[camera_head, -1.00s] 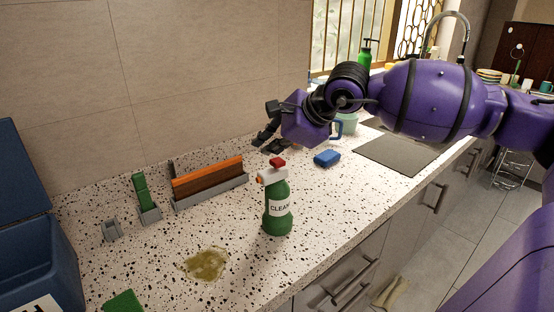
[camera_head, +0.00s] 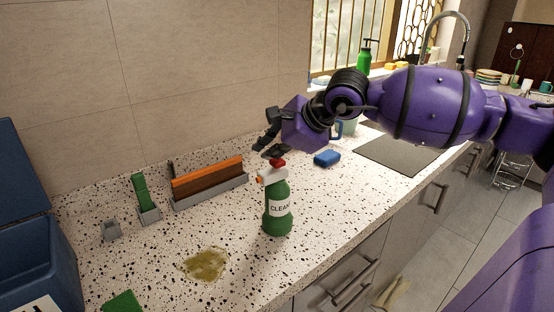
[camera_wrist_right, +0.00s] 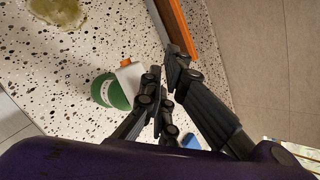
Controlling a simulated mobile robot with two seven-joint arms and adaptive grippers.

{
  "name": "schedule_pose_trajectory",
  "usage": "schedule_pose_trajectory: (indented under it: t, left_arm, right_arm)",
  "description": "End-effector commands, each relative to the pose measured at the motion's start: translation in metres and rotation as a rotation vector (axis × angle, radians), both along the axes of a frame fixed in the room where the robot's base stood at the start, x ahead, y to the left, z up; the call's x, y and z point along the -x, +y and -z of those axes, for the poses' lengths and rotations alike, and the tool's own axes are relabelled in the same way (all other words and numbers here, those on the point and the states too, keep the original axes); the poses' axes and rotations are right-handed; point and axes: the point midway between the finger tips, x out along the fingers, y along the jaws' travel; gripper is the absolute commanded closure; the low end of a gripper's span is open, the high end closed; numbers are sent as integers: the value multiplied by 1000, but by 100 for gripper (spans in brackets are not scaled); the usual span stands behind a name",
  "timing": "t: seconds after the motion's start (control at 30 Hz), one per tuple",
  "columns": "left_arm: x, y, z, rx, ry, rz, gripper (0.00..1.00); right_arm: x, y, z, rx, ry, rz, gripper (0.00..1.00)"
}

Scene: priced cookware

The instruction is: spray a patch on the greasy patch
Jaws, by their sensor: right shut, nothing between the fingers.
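A green spray bottle (camera_head: 277,212) with a white label, a white head and a red top stands upright on the speckled counter. A yellow-brown greasy patch (camera_head: 205,264) lies on the counter to the left of the bottle and nearer me. My right gripper (camera_head: 268,147) is just above and behind the bottle's head, shut and empty. In the right wrist view the gripper's fingers (camera_wrist_right: 166,84) overlap the edge of the bottle's white head (camera_wrist_right: 128,78); I cannot tell if they touch it. The patch also shows there at the top left (camera_wrist_right: 58,10). My left gripper is out of view.
A grey holder with an orange-brown board (camera_head: 207,178) and a green brush (camera_head: 140,192) stand near the wall. A blue sponge (camera_head: 327,158) lies behind the bottle. A blue bin (camera_head: 40,265) is at the left. A green cloth-like piece (camera_head: 123,302) lies at the front edge.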

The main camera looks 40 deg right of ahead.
Motion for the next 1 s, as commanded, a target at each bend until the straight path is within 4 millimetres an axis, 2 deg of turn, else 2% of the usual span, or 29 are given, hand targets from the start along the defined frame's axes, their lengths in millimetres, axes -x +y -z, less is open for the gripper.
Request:
schedule_pose_trajectory:
  t: [0.67,1.0]
  left_arm:
    - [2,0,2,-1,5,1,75]
    - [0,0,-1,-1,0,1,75]
  right_arm:
    - [0,0,6,0,1,-1,100]
    - [0,0,-10,0,-2,-1,100]
